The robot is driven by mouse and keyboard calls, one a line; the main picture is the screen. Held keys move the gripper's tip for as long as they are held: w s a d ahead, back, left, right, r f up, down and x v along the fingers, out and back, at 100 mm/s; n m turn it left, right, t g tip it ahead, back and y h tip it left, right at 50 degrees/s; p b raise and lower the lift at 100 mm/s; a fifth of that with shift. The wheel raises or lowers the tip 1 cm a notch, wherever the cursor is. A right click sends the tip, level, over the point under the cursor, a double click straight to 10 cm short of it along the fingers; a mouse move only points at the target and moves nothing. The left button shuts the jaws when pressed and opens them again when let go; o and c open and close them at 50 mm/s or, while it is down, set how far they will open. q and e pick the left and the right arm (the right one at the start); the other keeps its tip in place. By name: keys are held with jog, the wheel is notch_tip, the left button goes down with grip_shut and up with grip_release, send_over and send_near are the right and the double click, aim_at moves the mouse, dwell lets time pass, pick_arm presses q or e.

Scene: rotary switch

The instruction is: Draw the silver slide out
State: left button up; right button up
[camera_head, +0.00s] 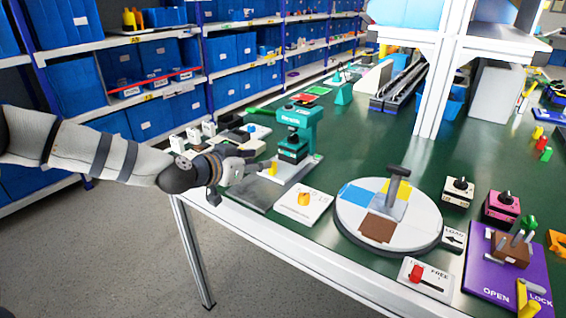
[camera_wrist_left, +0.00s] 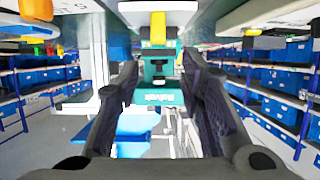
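The silver slide (camera_head: 293,171) is a flat pale plate at the foot of the teal press (camera_head: 303,118), near the table's front left edge. A yellow handle (camera_head: 270,168) stands at its near end. My left gripper (camera_head: 249,165) is just left of the handle and partly hidden by its own wrist. In the left wrist view, which looks upside down, the fingers are spread wide and empty. The yellow handle (camera_wrist_left: 158,28) shows beyond and between them, with the teal press (camera_wrist_left: 160,95) behind. I cannot tell exact contact. My right gripper is not seen.
A dark grey plate (camera_head: 247,191) lies below the gripper at the table edge. A white box with an orange knob (camera_head: 304,199) is to the right, then a round turntable (camera_head: 350,226). White switches (camera_head: 192,136) stand behind the gripper.

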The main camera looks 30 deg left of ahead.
pick_arm(q)
jog(key=w+f, duration=0.1)
jog(key=w, duration=0.1)
jog(key=w+f+b, duration=0.1)
jog(key=w+f, duration=0.1)
jog(key=w+f+b, duration=0.1)
jog(key=w, duration=0.1)
jog(key=shift+w+d+f, duration=0.15)
jog(key=shift+d+f, duration=0.05)
jog(key=shift+d, duration=0.1)
jog(key=shift+w+r, duration=0.1)
jog(key=shift+w, duration=0.1)
jog(key=shift+w+r, duration=0.1)
jog(key=shift+r, duration=0.1)
jog(key=shift+c, duration=0.2)
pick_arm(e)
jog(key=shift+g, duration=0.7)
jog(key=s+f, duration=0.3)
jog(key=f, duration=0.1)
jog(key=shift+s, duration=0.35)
pick_arm(q)
jog(key=shift+d, duration=0.1)
grip_shut()
